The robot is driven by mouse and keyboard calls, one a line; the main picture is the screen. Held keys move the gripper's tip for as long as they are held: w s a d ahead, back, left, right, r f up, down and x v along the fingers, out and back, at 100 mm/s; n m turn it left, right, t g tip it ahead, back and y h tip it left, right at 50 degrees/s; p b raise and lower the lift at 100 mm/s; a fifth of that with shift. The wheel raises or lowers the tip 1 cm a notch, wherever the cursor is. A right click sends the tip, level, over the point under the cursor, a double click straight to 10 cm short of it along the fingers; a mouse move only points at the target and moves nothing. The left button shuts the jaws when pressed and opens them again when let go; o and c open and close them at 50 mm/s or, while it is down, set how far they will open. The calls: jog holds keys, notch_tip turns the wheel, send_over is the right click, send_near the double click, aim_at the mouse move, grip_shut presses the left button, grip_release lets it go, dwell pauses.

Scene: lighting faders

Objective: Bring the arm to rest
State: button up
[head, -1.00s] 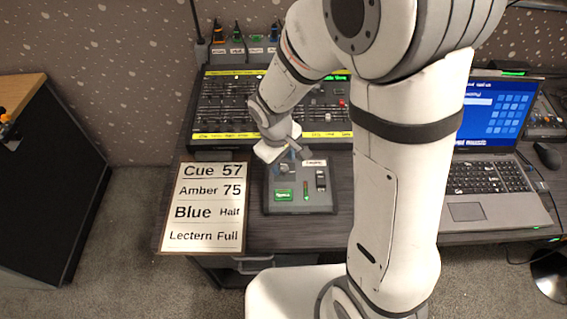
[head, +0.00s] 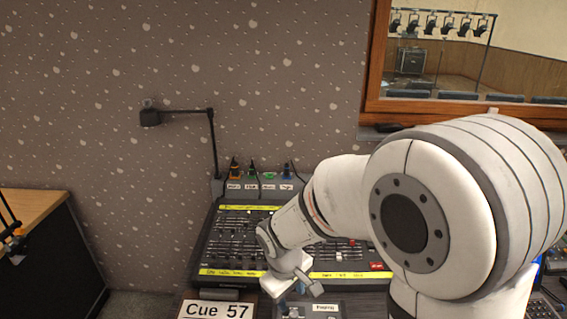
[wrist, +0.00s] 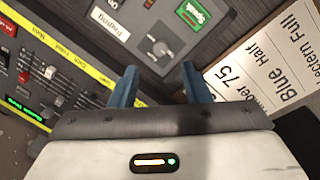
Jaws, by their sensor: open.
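My gripper (head: 298,291) hangs at the end of my bent arm over the front of the desk. In the wrist view its two blue fingers (wrist: 159,78) are apart with nothing held between them. Just beyond the fingertips is a small grey control box (wrist: 140,22) with a knob, a green-labelled button and a dark switch. I cannot tell the exact gap between the fingers and the box.
The fader console (head: 237,235) with yellow label strips lies behind and beside my gripper; it also shows in the wrist view (wrist: 44,58). The cue card (wrist: 262,75) lies beside the box. A desk lamp (head: 213,140) stands behind. A window (head: 440,60) is at upper right.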

jog(key=s+d+r+m+t+y, duration=0.1)
jog(key=s+d+r+m, duration=0.7)
jog(key=s+d+r, duration=0.3)
jog(key=shift+d+r+m+t, duration=0.25)
jog(key=shift+d+m+t, duration=0.05)
jog(key=shift+d, duration=0.75)
jog(key=shift+s, duration=0.1)
